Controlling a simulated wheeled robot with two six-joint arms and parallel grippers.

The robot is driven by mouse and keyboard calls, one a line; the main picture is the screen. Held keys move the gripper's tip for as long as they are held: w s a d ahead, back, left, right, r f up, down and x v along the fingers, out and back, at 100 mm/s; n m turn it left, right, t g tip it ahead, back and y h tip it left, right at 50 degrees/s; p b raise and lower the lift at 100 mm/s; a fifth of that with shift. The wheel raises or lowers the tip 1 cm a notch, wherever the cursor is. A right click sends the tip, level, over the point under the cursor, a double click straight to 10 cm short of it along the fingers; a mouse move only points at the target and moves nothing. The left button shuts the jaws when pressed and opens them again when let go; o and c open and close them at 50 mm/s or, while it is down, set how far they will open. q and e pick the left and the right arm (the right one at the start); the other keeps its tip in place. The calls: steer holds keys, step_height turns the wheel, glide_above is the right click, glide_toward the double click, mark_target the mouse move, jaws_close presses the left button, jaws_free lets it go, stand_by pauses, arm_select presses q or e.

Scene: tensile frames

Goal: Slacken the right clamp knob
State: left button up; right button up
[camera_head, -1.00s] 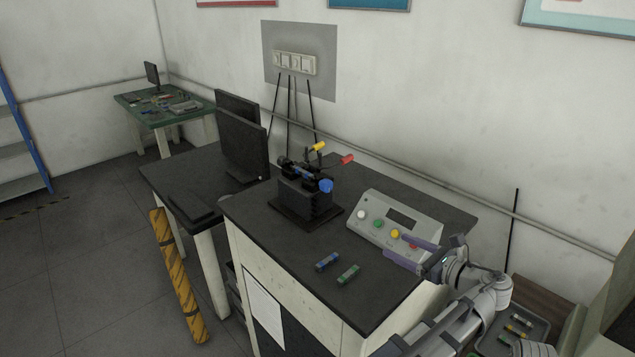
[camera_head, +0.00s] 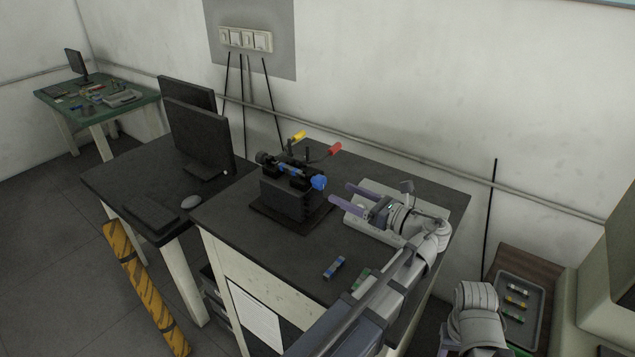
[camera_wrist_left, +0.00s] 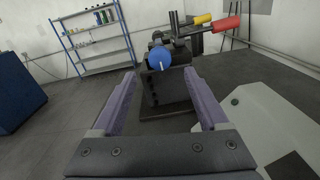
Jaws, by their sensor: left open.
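The black tensile frame (camera_head: 285,203) stands on the dark bench. Its blue clamp knob (camera_head: 319,183) is on the right side, and a dark knob (camera_head: 262,157) is on the left. In the left wrist view the blue knob (camera_wrist_left: 162,58) sits ahead, between and beyond the fingertips. My left gripper (camera_head: 339,193) is open and empty, just right of the blue knob and apart from it. Its two purple fingers also show in the left wrist view (camera_wrist_left: 159,77). Part of my right arm shows at the bottom right; its fingers are mostly cut off.
A control box (camera_head: 440,208) lies partly hidden behind my left gripper. Red (camera_head: 334,149) and yellow (camera_head: 299,137) handles rise behind the frame. Monitors (camera_head: 198,137) stand left; a tray (camera_head: 520,305) is at right.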

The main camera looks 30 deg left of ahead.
mark_target(323, 185)
arm_select(q)
steer(key=a, duration=0.7)
steer(key=shift+w+a, duration=0.3)
steer(key=shift+w, duration=0.1)
jaws_close()
